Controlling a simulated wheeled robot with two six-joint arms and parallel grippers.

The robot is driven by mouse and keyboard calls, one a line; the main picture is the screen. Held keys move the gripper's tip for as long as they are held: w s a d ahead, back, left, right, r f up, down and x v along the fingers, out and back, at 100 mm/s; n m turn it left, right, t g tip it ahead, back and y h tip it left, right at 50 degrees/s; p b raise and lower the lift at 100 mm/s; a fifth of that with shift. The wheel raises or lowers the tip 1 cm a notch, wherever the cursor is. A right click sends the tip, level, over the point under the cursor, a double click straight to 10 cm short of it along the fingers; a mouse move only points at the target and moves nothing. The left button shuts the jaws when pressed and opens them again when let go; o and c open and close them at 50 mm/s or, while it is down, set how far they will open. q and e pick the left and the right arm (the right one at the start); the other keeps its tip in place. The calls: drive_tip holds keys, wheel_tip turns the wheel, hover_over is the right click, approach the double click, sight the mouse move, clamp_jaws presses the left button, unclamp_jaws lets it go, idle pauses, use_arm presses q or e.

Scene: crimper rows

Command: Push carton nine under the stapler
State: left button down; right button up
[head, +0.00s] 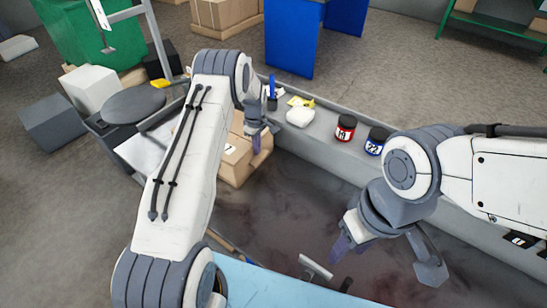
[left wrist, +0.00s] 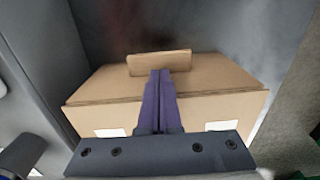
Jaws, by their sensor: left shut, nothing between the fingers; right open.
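A brown carton (head: 239,172) with a white label sits against the grey ledge; its number is too small to read surely. In the left wrist view a carton (left wrist: 200,75) has two white labels on its near side and a small brown piece (left wrist: 158,63) on top. My left gripper (head: 259,146) is shut and empty, close by the carton; in the left wrist view its purple fingers (left wrist: 158,85) overlap the carton, and contact cannot be told. My right gripper (head: 351,243) is open over the dark floor, away from the cartons. I cannot make out a stapler for certain.
A grey ledge (head: 330,156) carries a red jar (head: 345,128), a blue jar (head: 376,141) and a white item (head: 300,117). A round dark disc (head: 133,105) stands left of my left arm. A T-shaped tool (head: 316,267) shows near the light blue surface (head: 270,287).

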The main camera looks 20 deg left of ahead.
use_arm(q)
drive_tip(key=shift+a, duration=0.55)
drive_tip(key=shift+d, duration=0.2)
